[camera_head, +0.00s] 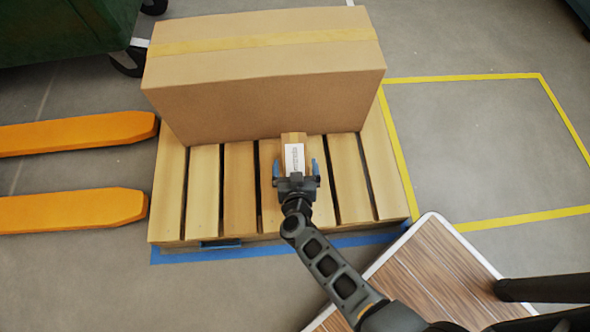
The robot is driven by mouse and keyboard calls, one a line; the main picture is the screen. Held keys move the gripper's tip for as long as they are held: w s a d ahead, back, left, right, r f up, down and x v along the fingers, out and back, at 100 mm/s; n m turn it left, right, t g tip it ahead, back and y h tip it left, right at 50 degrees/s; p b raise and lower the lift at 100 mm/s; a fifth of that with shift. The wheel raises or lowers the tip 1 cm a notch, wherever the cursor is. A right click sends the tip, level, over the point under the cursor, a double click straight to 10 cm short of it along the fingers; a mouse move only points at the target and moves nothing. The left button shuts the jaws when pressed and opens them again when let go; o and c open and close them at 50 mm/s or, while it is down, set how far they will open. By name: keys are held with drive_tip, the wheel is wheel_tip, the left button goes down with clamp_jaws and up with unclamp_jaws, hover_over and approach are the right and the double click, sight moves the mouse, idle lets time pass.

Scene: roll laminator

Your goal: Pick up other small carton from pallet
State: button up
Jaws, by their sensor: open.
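A small brown carton (293,138) with a white label on top is on the wooden pallet (204,200), close in front of a large carton (270,105). My gripper (297,168) is open, with one blue-tipped finger on each side of the small carton's near part. Whether the fingers touch the carton cannot be told. My gripper's body hides the carton's near end. The large carton has a yellow tape strip along its top and covers the back of the pallet.
Two orange forks (70,210) lie left of the pallet. A yellow floor outline (465,78) encloses empty floor on the right. A wood-grain top with a white edge (425,265) is at the lower right. A green container (60,30) stands at the upper left.

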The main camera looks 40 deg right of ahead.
drive_tip(key=shift+c, duration=0.3)
drive_tip(key=shift+r, duration=0.1)
clamp_jaws()
idle(0.5)
